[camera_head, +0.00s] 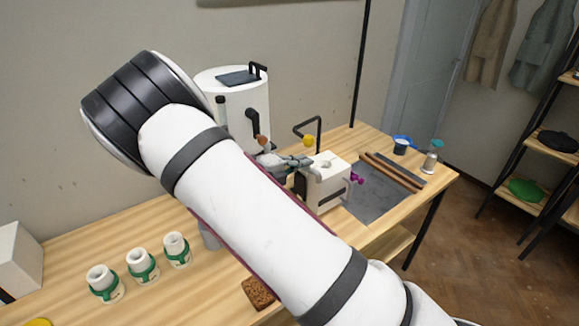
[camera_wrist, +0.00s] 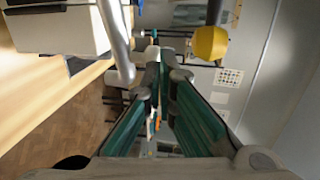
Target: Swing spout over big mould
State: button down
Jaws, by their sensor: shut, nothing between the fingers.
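A white block, which looks like the big mould (camera_head: 326,192), stands on the bench, with a round opening in its top. A white block also fills the upper left of the wrist view (camera_wrist: 50,32). A grey metal tube, likely the spout (camera_wrist: 116,40), curves down beside that block. In the head view, a grey curved piece shows near the block's top; whether its end is over the opening I cannot tell. My gripper (camera_head: 300,161) is just left of the block's top. Its fingers are together and empty in the wrist view (camera_wrist: 165,78), apart from the tube.
A white tank (camera_head: 236,95) stands behind my arm. A black bent rod (camera_head: 318,132) and yellow ball (camera_head: 308,141) are close behind my gripper. Several white cups with green bands include one at front left (camera_head: 142,265). A grey mat (camera_head: 372,200) with brown sticks lies right.

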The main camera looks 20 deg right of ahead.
jog(key=shift+w+d+b, duration=0.25)
jog(key=shift+w+d, duration=0.25)
jog(key=shift+d, duration=0.35)
jog(key=shift+w+d+b, duration=0.2)
jog(key=shift+w+d, duration=0.3)
jog(key=shift+d, duration=0.3)
